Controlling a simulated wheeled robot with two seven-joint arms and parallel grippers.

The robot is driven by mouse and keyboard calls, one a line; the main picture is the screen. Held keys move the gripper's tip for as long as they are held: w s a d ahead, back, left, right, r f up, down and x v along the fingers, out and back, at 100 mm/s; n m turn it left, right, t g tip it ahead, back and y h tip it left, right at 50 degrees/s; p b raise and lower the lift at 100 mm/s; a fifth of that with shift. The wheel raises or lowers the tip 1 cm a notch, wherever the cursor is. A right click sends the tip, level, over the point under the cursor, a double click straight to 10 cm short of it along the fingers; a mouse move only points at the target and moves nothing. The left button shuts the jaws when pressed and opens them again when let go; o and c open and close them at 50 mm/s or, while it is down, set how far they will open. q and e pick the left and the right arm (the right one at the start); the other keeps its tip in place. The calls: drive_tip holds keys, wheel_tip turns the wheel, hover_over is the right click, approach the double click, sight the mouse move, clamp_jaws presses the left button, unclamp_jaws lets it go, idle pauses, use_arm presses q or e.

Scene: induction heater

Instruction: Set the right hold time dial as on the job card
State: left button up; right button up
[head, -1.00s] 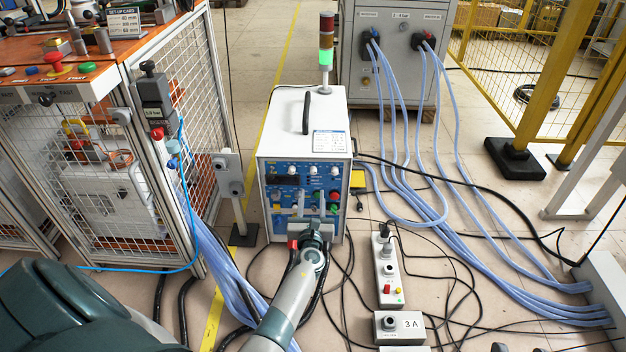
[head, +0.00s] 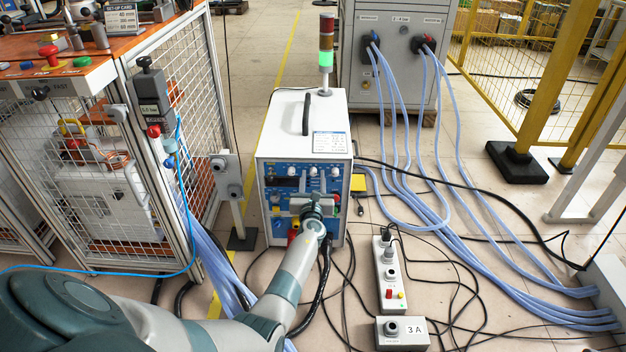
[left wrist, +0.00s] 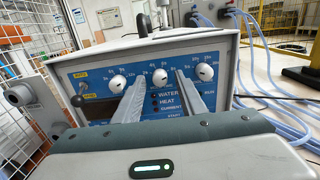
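The induction heater (head: 303,130) is a white cabinet with a blue front panel. Three white dials sit along the panel's top: left dial (left wrist: 117,83), middle dial (left wrist: 160,76) and right dial (left wrist: 205,72), each with printed marks around it. My left gripper (left wrist: 161,78) is open, its two fingers apart and pointing at the panel. In the left wrist view the middle dial shows between the fingertips and the right dial is just right of the right finger. Contact cannot be told. The job card (head: 331,141) lies on the heater's top; its text is too small to read. My right gripper is out of view.
A lit green signal tower (head: 326,55) stands behind the heater. A caged bench (head: 170,60) is at left, and a grey post (head: 232,185) stands beside the heater. Blue hoses (head: 420,200), black cables and a switch box (head: 389,275) lie on the floor at right.

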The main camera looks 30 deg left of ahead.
use_arm(q)
clamp_jaws()
